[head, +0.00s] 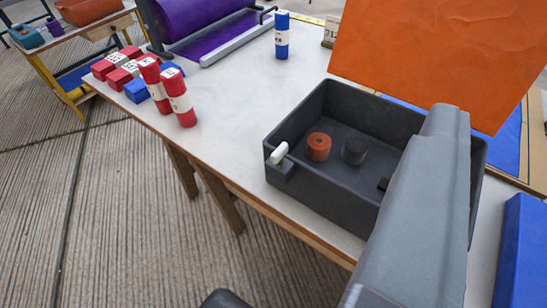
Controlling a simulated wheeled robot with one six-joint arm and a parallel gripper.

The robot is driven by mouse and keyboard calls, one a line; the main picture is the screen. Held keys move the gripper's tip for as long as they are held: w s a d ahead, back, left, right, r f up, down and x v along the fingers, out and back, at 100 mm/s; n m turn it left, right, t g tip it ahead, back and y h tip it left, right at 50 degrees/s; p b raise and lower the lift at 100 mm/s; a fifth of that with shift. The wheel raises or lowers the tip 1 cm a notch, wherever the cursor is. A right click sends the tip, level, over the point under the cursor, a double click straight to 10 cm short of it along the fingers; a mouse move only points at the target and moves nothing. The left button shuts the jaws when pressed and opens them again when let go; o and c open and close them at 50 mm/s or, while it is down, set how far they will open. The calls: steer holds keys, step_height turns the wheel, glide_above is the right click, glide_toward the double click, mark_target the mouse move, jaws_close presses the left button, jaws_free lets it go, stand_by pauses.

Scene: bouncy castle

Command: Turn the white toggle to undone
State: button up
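The white toggle (279,152) is a short, stubby lever on a grey block (280,170) at the near left corner of a dark grey open box (330,190). It leans up and to the right. The box stands on a white-topped table. A large grey part of my arm crosses the right side of the box and hides part of it. A dark rounded piece shows at the bottom edge, apart from the toggle. I cannot make out my fingertips, nor whether my gripper is open or shut. Nothing is seen touching the toggle.
An orange knob (318,147) and a black knob (354,150) are inside the box. An orange panel (440,50) rises behind it. Red and blue cylinders and blocks stand on the table (225,115) to the left. A blue block (524,255) is at right. Floor is clear at lower left.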

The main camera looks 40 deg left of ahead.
steer(key=w+a+f+n+g, duration=0.2)
steer(key=w+a+n+g, duration=0.3)
steer(key=w, duration=0.1)
steer(key=n+g+h, duration=0.1)
steer(key=n+g, duration=0.6)
glide_above(279, 148)
steer(key=d, duration=0.2)
steer(key=f, duration=0.2)
steer(key=a+n+g+h, duration=0.4)
steer(key=a+n, duration=0.1)
steer(key=a, duration=0.4)
steer(key=x, duration=1.7)
steer(key=shift+s, duration=0.15)
steer(key=c, duration=1)
